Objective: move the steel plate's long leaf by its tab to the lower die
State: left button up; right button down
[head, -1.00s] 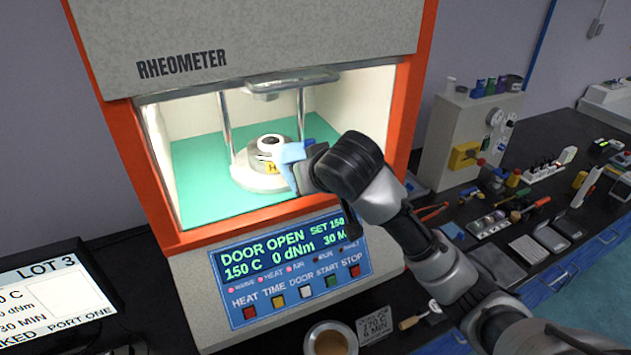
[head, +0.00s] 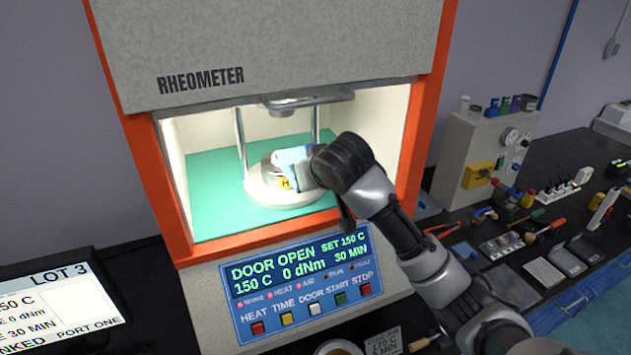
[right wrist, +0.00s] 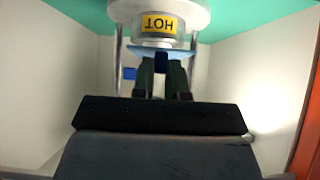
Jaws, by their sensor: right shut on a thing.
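The lower die is a pale round block (head: 270,191) with a yellow HOT label, inside the open rheometer chamber; it also shows upside down at the top of the right wrist view (right wrist: 140,28). My right gripper (right wrist: 163,68) is shut on a light blue leaf, seen edge-on as a thin strip across its fingertips in the wrist view (right wrist: 135,51). In the head view the leaf (head: 291,155) is over the die, tilted. I cannot tell whether it touches the die. A dark blue bit shows between the fingers. My left gripper is not in view. I cannot make out the steel plate.
The orange door frame (head: 424,110) surrounds the chamber opening, with two posts and an upper crosspiece (head: 287,103) above the die. The button panel (head: 290,285) is below. A cluttered bench with tools and grey plates (head: 565,262) lies right.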

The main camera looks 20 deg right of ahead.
aim_at(296, 158)
jog(key=shift+w+a, duration=0.15)
jog(key=shift+w, duration=3.9)
jog(key=shift+f, duration=0.9)
jog(key=c, duration=1.1)
grip_release()
jog(key=shift+s, duration=0.1)
jog(key=s, duration=0.4)
jog(key=shift+s+r, duration=0.1)
jog(key=shift+r, duration=0.05)
jog(key=s, duration=0.7)
jog(key=shift+s+d+r, duration=0.2)
jog(key=shift+s+r, duration=0.1)
